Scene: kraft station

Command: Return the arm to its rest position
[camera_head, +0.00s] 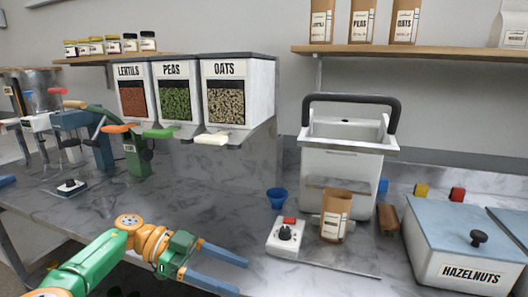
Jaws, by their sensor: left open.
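My left arm comes in from the lower left, green with orange joints. Its left gripper (232,271) has two blue fingers spread apart, with nothing between them. It hangs over the front of the grey marbled counter (225,190), left of the small white control box (287,240). An open kraft bag (335,215) stands upright in front of the white bin with a dark handle (342,160), apart from the gripper. My right gripper does not show.
Dispensers of lentils (133,100), peas (175,102) and oats (226,104) hang at the back. A blue cup (277,198) stands beside the bin. A hazelnuts box (465,250) is at the right. Coloured devices (85,130) crowd the left; the counter's middle is clear.

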